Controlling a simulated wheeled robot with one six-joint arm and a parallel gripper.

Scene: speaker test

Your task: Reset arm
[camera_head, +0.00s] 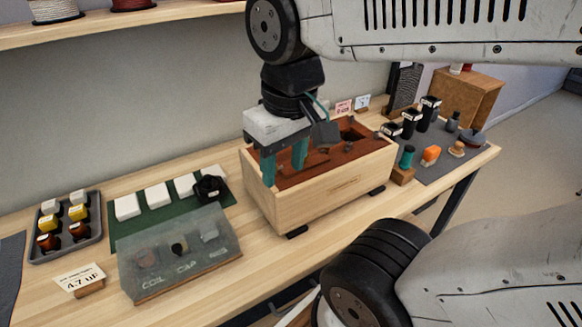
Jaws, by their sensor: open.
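My gripper (284,163) points down over the left part of an open wooden box (330,195) on the bench. Its two teal fingers are apart, with nothing seen between them. The fingertips look to be at or just inside the box's opening; how deep they reach I cannot tell. The box has a reddish-brown inside with a dark round hole near its back right. My arm comes in from the upper right and hides part of the wall and the box's back.
Left of the box are a green mat (128,232) with white blocks, a clear-lidded case (180,268), a grey tray (88,248) of small parts and a "4.7 uF" card (80,279). Right are a grey mat (436,165) with several items and a wooden cabinet (468,98). A shelf (150,17) hangs above.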

